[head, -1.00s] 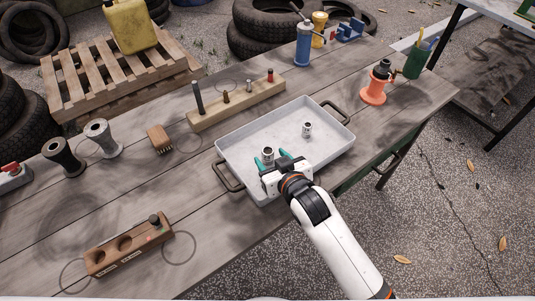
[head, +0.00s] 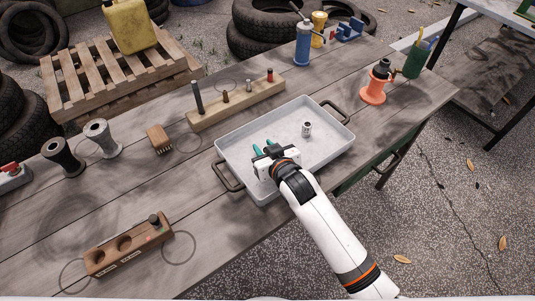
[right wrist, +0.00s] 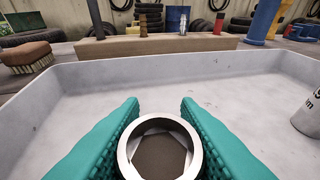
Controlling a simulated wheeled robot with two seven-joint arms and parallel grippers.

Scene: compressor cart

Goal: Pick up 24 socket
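My right gripper (head: 264,146) is over the left half of the grey tray (head: 290,162). In the right wrist view its teal fingers (right wrist: 160,102) stand on both sides of an upright metal socket (right wrist: 160,122) and appear closed against it. I look down into its open top; no size marking shows on it. My left gripper is not in view.
Behind the tray lies a wooden block with pegs (head: 238,104). A wooden holder (head: 128,245) lies at front left. An orange stand (head: 376,86) is at the right. The tray's right half is mostly clear.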

